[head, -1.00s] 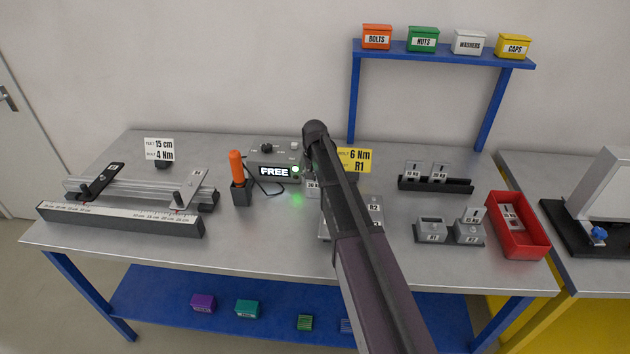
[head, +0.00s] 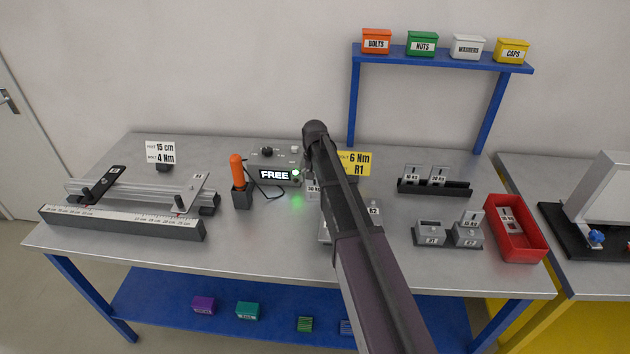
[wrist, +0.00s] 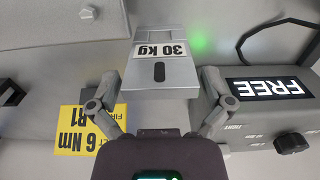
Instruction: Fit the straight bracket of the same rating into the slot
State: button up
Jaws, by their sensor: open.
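A grey bracket marked 30 kg (wrist: 160,75) is between the fingers of my gripper (wrist: 160,88) in the wrist view, with a small gap on each side. My gripper is open; in the head view my arm hides it and most of this spot. Two upright brackets (head: 413,174) (head: 439,175) stand in a black rack at the right. A twin grey block has one bare slot (head: 430,232) and a bracket (head: 470,222) in the other half. Another bracket (head: 507,219) lies in the red bin. Their small labels are hard to read.
A control box with a FREE display (head: 275,175) and green light stands beside my arm. A yellow 6 Nm R1 card (head: 355,162) is behind it. An orange-handled tool (head: 238,173) and a rail fixture (head: 122,220) are left. The red bin (head: 527,252) is at the right edge.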

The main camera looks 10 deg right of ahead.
jog(key=shift+r+p, duration=5)
jog(key=shift+r, duration=0.3)
jog(key=s+a+n, duration=0.1)
jog(key=s+n, duration=0.2)
jog(key=s, duration=2.4)
jog(key=shift+s+a+n, duration=0.15)
jog(key=shift+a+n, duration=0.15)
jog(key=shift+f+b, duration=0.95)
